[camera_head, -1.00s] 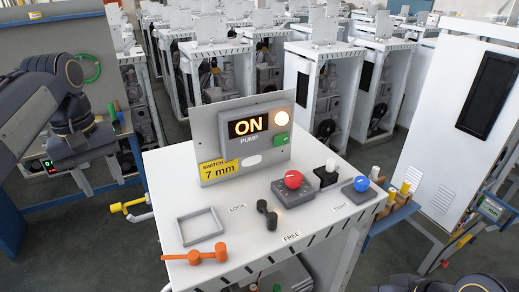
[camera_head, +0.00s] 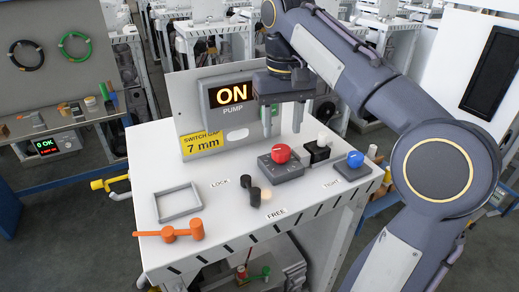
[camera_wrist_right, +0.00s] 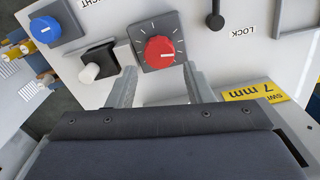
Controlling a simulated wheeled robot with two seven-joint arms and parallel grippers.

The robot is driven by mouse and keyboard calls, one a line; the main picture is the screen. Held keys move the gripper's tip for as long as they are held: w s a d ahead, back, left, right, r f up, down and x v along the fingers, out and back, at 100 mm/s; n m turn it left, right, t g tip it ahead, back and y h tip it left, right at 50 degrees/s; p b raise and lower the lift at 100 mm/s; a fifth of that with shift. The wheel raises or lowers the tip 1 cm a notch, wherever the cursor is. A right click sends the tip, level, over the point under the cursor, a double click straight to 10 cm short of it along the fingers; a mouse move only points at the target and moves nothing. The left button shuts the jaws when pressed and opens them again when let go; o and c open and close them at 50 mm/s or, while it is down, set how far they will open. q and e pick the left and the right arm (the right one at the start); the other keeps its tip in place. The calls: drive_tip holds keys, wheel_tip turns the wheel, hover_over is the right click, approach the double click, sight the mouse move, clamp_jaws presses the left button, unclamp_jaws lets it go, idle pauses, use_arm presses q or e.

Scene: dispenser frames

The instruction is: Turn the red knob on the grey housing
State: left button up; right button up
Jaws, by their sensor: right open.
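The red knob (camera_head: 281,154) sits on its grey housing (camera_head: 287,171) on the white table top. In the right wrist view the round red knob (camera_wrist_right: 159,49) shows on a square grey housing (camera_wrist_right: 176,22) with white scale marks. My right gripper (camera_head: 283,125) is open and empty, fingers pointing down, above and behind the knob. In the right wrist view my right gripper's fingertips (camera_wrist_right: 160,72) lie on either side of the knob's near edge, apart from it. My left gripper is out of view.
A black block with a white knob (camera_head: 319,150) and a blue knob (camera_head: 355,159) stand to the right. A black lever (camera_head: 252,190), a grey frame (camera_head: 178,202) and an orange handle (camera_head: 170,232) lie leftward. The upright panel (camera_head: 186,101) reads "ON PUMP" and stands behind.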

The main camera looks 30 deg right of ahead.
sight(281, 149)
wheel_tip(281, 149, down, 7)
drive_tip(key=shift+r+b, duration=0.15)
drive_tip(key=shift+b, duration=0.15)
